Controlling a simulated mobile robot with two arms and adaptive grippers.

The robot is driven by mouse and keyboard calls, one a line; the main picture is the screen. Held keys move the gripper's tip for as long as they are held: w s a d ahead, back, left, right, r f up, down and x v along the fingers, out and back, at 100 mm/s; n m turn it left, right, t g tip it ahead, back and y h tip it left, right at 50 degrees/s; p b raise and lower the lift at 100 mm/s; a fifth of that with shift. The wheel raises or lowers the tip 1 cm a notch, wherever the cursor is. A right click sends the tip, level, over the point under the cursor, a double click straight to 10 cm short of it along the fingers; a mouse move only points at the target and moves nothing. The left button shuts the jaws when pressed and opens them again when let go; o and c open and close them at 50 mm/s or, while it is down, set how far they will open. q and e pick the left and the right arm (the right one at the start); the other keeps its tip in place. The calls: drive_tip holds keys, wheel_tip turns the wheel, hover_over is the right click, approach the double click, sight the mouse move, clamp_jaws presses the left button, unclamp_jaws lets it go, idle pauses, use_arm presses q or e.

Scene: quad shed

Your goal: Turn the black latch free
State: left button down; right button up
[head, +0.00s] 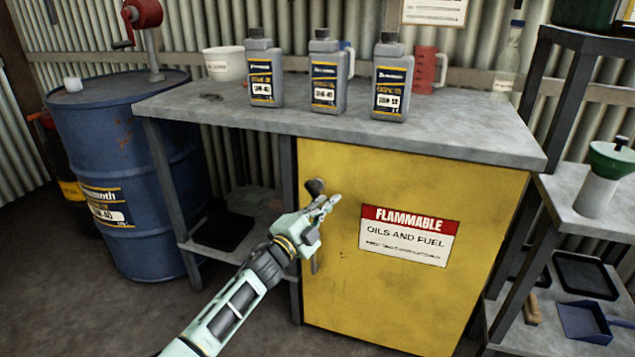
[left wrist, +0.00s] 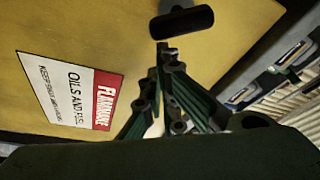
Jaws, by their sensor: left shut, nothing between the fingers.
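The black latch (head: 315,186) sits near the upper left edge of the yellow cabinet door (head: 340,270), just behind my gripper in the head view. In the left wrist view the latch (left wrist: 182,22) is a dark rounded bar on a short stem, lying roughly crosswise at the top of the picture. My left gripper (head: 330,201) is shut and empty in front of the door. Its fingertips (left wrist: 165,55) show just below the latch in the left wrist view. Whether they touch it I cannot tell. My right gripper is not in view.
A red and white flammable sign (head: 407,237) is on the door. Three grey oil bottles (head: 325,75) stand on the grey bench top (head: 440,120) above. A blue drum (head: 125,160) stands left, a grey shelf (head: 600,200) right. Floor in front is clear.

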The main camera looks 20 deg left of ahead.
use_arm(q)
drive_tip(key=shift+a+f+m+g+p, duration=0.15)
drive_tip(key=shift+f+m+g+p, duration=0.3)
drive_tip(key=shift+m, duration=0.6)
drive_tip(key=shift+a+f+m+g+p, duration=0.25)
drive_tip(key=shift+f+m+p, duration=0.3)
drive_tip(key=shift+m, duration=0.55)
drive_tip(key=shift+a+f+m+g+p, duration=0.1)
drive_tip(key=shift+f+m+g+p, duration=0.4)
drive_tip(key=shift+m, duration=0.55)
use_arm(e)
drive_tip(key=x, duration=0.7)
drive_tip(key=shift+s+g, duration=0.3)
use_arm(q)
drive_tip(key=shift+r, duration=0.15)
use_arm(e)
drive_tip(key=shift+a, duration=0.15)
use_arm(q)
drive_tip(key=shift+d, duration=0.1)
